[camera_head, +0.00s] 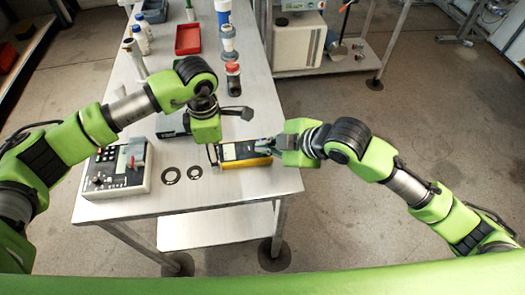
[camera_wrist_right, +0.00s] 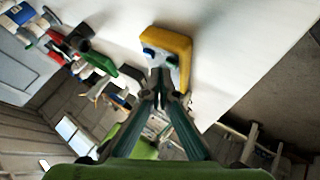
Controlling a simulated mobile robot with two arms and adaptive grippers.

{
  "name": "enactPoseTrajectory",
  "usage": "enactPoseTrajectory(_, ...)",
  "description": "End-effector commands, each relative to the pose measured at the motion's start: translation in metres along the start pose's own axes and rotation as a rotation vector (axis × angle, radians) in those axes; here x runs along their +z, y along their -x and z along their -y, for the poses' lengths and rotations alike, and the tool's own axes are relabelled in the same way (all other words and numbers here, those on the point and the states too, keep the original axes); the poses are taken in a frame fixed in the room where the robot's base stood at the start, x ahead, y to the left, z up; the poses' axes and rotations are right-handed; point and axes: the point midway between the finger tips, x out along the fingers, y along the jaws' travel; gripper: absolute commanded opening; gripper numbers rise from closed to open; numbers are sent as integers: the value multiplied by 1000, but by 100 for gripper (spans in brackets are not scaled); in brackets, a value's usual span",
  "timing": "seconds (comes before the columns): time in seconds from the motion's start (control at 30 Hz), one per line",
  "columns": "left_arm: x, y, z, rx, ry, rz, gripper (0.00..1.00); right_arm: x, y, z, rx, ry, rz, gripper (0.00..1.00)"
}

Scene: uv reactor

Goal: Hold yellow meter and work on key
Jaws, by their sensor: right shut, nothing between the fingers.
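The yellow meter (camera_head: 245,161) lies on the metal table near its right front edge, with a dark and pale face. My left gripper (camera_head: 218,112) is above the table, behind and left of the meter. Its fingers are partly hidden by its own hand. I cannot make out a key.
A white control box (camera_head: 117,170) with buttons stands at the table's left front. Two dark rings (camera_head: 171,175) lie between it and the meter. A red tray (camera_head: 188,38) and several bottles stand further back. A bare strip of table lies in front of the meter.

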Motion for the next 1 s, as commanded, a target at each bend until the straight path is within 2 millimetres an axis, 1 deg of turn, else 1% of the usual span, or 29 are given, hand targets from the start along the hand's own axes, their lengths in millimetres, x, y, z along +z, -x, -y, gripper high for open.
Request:
enactPoseTrajectory(0.1, 0, 0, 0, 0, 0, 0, 23, -3, 4, -3, 1, 2, 0, 0)
enactPoseTrajectory(0.47, 0, 0, 0, 0, 0, 0, 23, -5, 6, -5, 1, 1, -1, 0)
enactPoseTrajectory(0.87, 0, 0, 0, 0, 0, 0, 23, -24, 33, -25, 3, 2, -1, 0)
enactPoseTrajectory(1.0, 0, 0, 0, 0, 0, 0, 23, -28, 39, -28, 1, 1, -2, 0)
